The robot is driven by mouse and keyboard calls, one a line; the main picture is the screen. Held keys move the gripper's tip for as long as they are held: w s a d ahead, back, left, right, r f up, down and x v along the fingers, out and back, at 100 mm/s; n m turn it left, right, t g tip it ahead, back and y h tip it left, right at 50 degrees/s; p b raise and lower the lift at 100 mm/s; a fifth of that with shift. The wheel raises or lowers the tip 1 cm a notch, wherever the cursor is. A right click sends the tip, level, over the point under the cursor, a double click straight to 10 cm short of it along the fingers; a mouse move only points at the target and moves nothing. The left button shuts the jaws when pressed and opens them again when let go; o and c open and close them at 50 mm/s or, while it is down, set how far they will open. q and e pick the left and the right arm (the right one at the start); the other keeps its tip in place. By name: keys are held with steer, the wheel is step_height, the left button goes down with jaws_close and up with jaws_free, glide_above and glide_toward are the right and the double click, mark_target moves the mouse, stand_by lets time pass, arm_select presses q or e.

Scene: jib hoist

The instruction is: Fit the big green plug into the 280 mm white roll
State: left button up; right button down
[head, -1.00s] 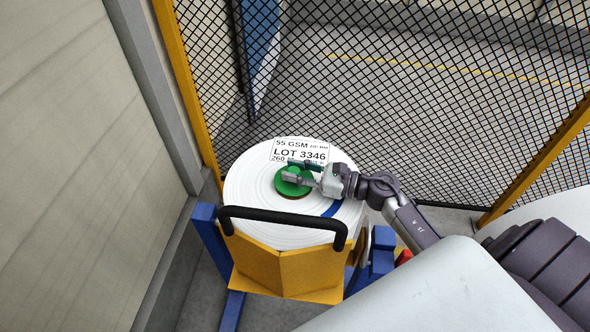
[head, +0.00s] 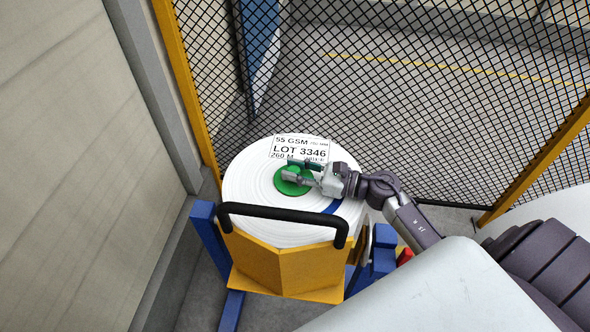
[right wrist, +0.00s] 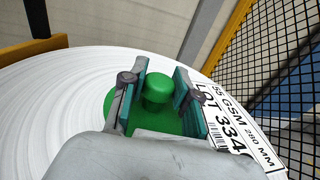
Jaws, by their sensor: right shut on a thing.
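The white roll (head: 243,190) lies with its round end face up, and its label reads 280 MM in the right wrist view (right wrist: 50,110). The big green plug (head: 291,190) sits at the centre of that face, its flange looking level and close against the roll. My right gripper (head: 299,173) reaches in from the right and is shut on the plug's raised knob, which shows between the fingers in the right wrist view (right wrist: 157,90). The core hole is hidden under the plug. My left gripper is not in view.
The roll rests in a yellow cradle (head: 285,272) with a black handle bar (head: 285,214) and blue frame (head: 207,228). A mesh fence (head: 400,100) stands behind, and a pale wall (head: 80,150) is at left.

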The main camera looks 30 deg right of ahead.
steer(key=shift+f, duration=0.15)
steer(key=c, duration=0.8)
jaws_free()
steer(key=shift+f, duration=0.1)
steer(key=shift+s, duration=0.1)
steer(key=shift+s+d, duration=0.1)
steer(key=shift+s, duration=0.05)
steer(key=v, duration=1.1)
steer(key=shift+s+d+r, duration=0.15)
steer(key=shift+d+r, duration=0.05)
steer(key=shift+d, duration=0.1)
